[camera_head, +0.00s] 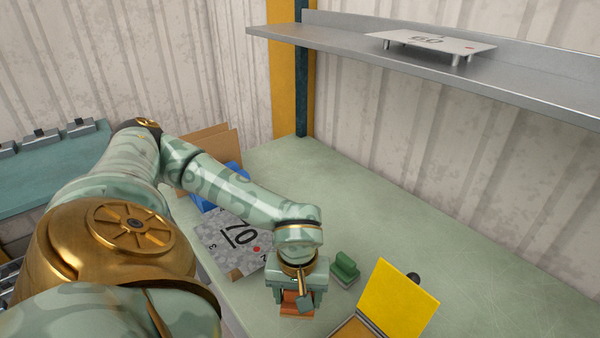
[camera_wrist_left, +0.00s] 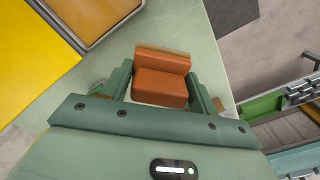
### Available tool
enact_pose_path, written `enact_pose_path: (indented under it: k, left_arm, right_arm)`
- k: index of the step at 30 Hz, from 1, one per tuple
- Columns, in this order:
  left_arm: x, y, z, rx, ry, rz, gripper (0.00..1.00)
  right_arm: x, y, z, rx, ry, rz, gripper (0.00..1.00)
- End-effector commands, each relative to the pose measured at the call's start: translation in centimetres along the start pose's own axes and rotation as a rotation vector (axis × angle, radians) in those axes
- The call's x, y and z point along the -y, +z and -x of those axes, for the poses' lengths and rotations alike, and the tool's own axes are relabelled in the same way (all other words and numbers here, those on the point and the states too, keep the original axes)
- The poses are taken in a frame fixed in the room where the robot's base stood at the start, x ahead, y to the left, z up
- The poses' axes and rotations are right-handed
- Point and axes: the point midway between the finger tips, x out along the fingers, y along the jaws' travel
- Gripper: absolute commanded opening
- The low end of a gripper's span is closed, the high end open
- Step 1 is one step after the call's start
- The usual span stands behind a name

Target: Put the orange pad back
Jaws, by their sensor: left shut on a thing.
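The orange pad (camera_head: 291,305) is an orange block with a stepped shape, at the lower middle of the head view. It also shows between the fingers in the left wrist view (camera_wrist_left: 160,86). My left gripper (camera_head: 297,294) points down over the green table and is shut on the pad. I cannot tell whether the pad touches the table. A green pad (camera_head: 345,268) of similar shape stands on the table just right of the gripper. An open box with a yellow lid (camera_head: 398,297) is farther right, its tan inside (camera_wrist_left: 92,12) partly cut off. My right gripper is not in view.
A metal shelf (camera_head: 345,40) holding another plate (camera_head: 432,42) runs along the back wall. The table's back and right are clear.

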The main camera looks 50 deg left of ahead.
Motion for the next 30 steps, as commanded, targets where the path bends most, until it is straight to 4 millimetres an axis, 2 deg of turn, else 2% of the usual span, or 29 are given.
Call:
enact_pose_path:
  k: [1,6,12,18,28,29,30]
  left_arm:
    - [0.1,-0.8,-1.1,0.001,-0.004,0.003,0.38]
    - [0.2,-2.6,-3.3,0.001,-0.001,0.000,0.38]
    - [0.2,-3.5,-4.4,0.001,-0.001,0.000,0.38]
    - [0.3,-3.5,-7.4,0.002,-0.002,-0.001,0.38]
    - [0.3,-3.5,-7.7,0.002,-0.001,0.000,0.38]
    - [0.3,-3.5,-7.8,0.002,-0.001,0.000,0.62]
    - [0.3,-3.5,-7.7,0.001,-0.001,0.000,0.73]
  right_arm:
    - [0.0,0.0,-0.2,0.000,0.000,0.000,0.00]
    - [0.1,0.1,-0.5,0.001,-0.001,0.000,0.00]
    - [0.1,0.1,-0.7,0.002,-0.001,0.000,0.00]
    - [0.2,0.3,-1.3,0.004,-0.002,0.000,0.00]
    - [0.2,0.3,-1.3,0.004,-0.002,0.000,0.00]
    - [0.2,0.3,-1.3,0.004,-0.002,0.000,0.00]
    - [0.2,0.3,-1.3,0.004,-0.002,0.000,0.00]
